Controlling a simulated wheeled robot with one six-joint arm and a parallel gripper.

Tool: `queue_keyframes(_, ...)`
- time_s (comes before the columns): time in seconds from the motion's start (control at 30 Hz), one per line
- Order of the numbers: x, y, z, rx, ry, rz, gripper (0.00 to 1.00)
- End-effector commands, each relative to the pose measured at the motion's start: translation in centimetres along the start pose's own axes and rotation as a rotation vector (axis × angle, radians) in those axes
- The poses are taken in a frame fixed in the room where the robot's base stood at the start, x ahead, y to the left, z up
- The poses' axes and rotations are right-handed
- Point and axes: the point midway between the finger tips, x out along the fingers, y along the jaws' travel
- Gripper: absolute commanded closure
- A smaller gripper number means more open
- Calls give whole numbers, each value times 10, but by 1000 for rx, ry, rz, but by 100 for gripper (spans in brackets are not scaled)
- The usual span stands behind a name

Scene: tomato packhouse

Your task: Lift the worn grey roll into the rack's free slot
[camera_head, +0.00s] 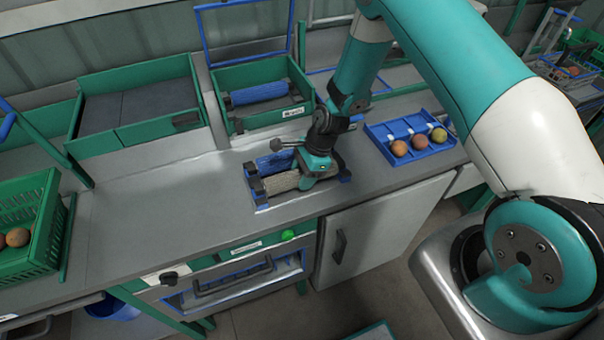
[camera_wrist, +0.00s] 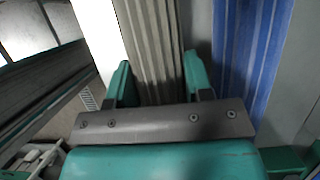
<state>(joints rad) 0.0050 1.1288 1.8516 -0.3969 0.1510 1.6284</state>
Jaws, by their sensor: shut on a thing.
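The worn grey roll (camera_head: 283,183) lies low at the front of a dark-and-blue holder (camera_head: 262,206) on the counter. A blue roll (camera_head: 272,163) lies parallel just behind it. My gripper (camera_head: 312,178) reaches down over the grey roll's right part and hides that end. In the wrist view the ribbed grey roll (camera_wrist: 155,45) runs between the two teal fingers of my gripper (camera_wrist: 158,82), which is shut on it. The blue roll (camera_wrist: 250,50) is beside it on the right, apart from the fingers. I cannot tell whether the grey roll is lifted clear of its supports.
A green bin (camera_head: 240,124) behind holds another blue roll (camera_head: 258,92). A wide green tray (camera_head: 150,137) stands left of it. A blue tray (camera_head: 392,160) with several round fruits is to the right. The counter (camera_head: 160,205) left of the holder is clear.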

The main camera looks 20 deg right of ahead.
Motion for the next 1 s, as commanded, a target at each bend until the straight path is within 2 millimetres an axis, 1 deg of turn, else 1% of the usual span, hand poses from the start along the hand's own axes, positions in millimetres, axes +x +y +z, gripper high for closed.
queue_keyframes(0.2, 4, 0, -1, 0, 0, -1, 82)
queue_keyframes(0.23, 4, 0, -1, 0, 0, -1, 51)
queue_keyframes(0.33, 3, 0, -1, 0, 0, -1, 28)
queue_keyframes(0.37, 3, 0, -1, 0, 0, -1, 24)
queue_keyframes(0.53, 3, 0, -1, 0, 0, 0, 24)
queue_keyframes(0.57, 3, 0, -1, 0, 0, 0, 28)
queue_keyframes(0.6, 3, 0, -1, 0, 0, 0, 37)
queue_keyframes(0.63, 3, 0, -1, 0, 0, 0, 41)
queue_keyframes(1.0, 3, 0, -1, 0, 0, 0, 41)
